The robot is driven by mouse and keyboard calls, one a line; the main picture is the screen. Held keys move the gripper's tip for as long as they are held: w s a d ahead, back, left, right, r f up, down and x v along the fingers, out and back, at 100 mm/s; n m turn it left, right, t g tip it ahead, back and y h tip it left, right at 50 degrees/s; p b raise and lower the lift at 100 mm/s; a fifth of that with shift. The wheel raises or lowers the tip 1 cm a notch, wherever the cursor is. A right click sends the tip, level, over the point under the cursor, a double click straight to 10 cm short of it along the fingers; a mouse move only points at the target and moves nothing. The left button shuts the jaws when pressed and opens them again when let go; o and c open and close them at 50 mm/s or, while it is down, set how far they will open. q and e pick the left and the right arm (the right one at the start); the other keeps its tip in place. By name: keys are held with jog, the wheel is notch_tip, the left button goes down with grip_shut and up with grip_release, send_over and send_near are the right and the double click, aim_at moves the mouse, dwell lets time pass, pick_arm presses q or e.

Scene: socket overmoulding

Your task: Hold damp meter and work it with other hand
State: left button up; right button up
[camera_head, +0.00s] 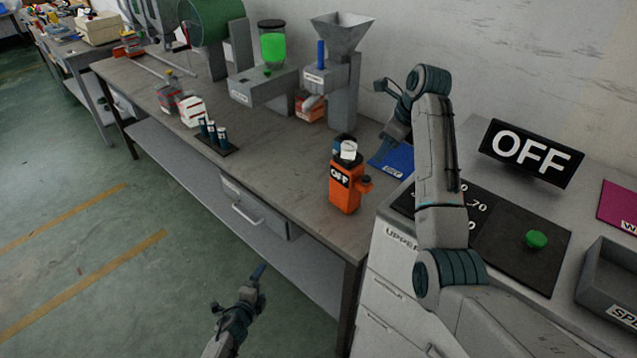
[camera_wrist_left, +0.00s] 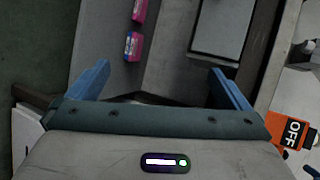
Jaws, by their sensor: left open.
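The damp meter, an orange device (camera_head: 345,190) with a black OFF display, stands upright on the front right part of the workbench. It also shows at the right edge of the left wrist view (camera_wrist_left: 288,130). My left gripper (camera_head: 262,270) is low in front of the bench, over the floor, left of and well apart from the meter. In the left wrist view its blue fingers (camera_wrist_left: 160,82) are spread with nothing between them. My right gripper (camera_head: 390,140) is behind and right of the meter, near a blue tray; its fingertips are too small to read.
The wooden workbench (camera_head: 270,172) carries a hopper machine (camera_head: 343,75), a green-filled dispenser (camera_head: 272,55) and a dark rack of bottles (camera_head: 215,140). A drawer (camera_head: 245,205) hangs under its front edge. At right are an OFF sign (camera_head: 530,152) and a green button (camera_head: 536,239).

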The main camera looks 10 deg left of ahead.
pick_arm(q)
jog(key=w+d+r+m+h, duration=0.1)
jog(key=w+d+r+m, duration=0.1)
jog(key=r, duration=0.4)
jog(key=w+d+r+m+t+h, duration=0.1)
jog(key=w+d+r+m, duration=0.1)
jog(key=w+r+m, duration=0.2)
jog(key=w+d+r+m+t+h, duration=0.1)
jog(key=w+r+m+h, duration=0.1)
jog(key=w+r+m, duration=0.2)
jog(key=shift+w+d+r, duration=0.15)
jog(key=shift+d+r, duration=0.05)
jog(key=shift+r, duration=0.75)
jog(key=shift+w+d+r, duration=0.15)
jog(key=shift+d+r, duration=0.05)
jog(key=shift+r, duration=0.7)
jog(key=m+g+h, duration=0.2)
jog(key=m+h, duration=0.4)
jog(key=m, duration=0.9)
send_near(340, 167)
jog(key=x, duration=1.3)
jog(key=c, duration=1)
jog(key=shift+c, duration=0.6)
pick_arm(e)
jog(key=shift+c, duration=0.8)
grip_shut()
